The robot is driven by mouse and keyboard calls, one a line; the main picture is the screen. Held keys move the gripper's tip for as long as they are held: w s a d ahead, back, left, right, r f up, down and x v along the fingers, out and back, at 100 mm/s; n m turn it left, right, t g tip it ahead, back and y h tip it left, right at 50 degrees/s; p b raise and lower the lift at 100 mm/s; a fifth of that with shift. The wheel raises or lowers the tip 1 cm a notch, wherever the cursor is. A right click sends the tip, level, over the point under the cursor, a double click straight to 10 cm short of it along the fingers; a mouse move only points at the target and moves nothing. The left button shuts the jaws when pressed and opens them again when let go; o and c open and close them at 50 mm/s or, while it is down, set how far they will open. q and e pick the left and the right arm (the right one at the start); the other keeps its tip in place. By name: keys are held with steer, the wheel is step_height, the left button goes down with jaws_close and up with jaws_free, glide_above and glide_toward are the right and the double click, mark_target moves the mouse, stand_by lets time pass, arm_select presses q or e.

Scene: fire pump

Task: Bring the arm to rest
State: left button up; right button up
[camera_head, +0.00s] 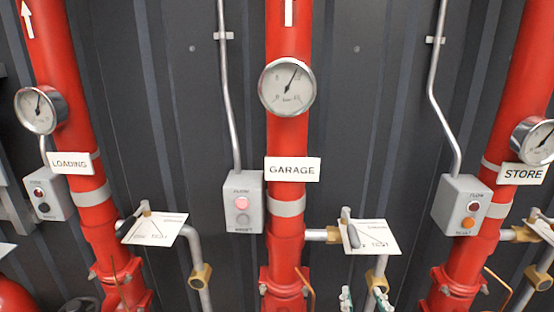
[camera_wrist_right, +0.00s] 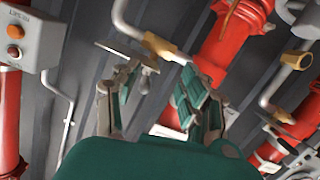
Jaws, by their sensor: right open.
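My right gripper (camera_head: 362,298) shows at the bottom edge of the head view, its two green-padded fingertips apart and nothing between them. It is below the GARAGE test valve plate (camera_head: 376,238), beside the grey drain pipe. In the right wrist view the gripper (camera_wrist_right: 160,105) is open and empty, with a thin plate (camera_wrist_right: 127,55) and a brass fitting (camera_wrist_right: 164,44) beyond the fingers. The valve's grey lever (camera_head: 350,229) stands over the left part of the GARAGE plate. Most of my right arm is out of the head view. My left gripper is not in view.
Three red risers carry LOADING (camera_head: 70,163), GARAGE (camera_head: 292,169) and STORE (camera_head: 523,174) signs and gauges. The GARAGE switch box (camera_head: 237,220) has a pink upper lamp; the STORE box (camera_head: 462,211) has an orange lower one. Pipes and valve plates stick out between risers.

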steer(key=s+d+f+n+g+y, duration=0.1)
steer(key=s+d+f+g+y, duration=0.1)
steer(key=s+f+g, duration=1.4)
steer(key=s+f+t+b, duration=0.1)
steer(key=s+f, duration=0.2)
steer(key=f, duration=1.4)
steer(key=s+f+t+b, duration=0.15)
steer(key=s+f, duration=0.25)
steer(key=f, duration=1.3)
steer(key=s+d+f+g, duration=0.1)
steer(key=s+d+f, duration=0.1)
steer(key=s+f, duration=1.3)
steer(key=shift+s+d+f+n, duration=0.15)
steer(key=shift+d+f+n, duration=0.05)
steer(key=shift+f+n, duration=0.2)
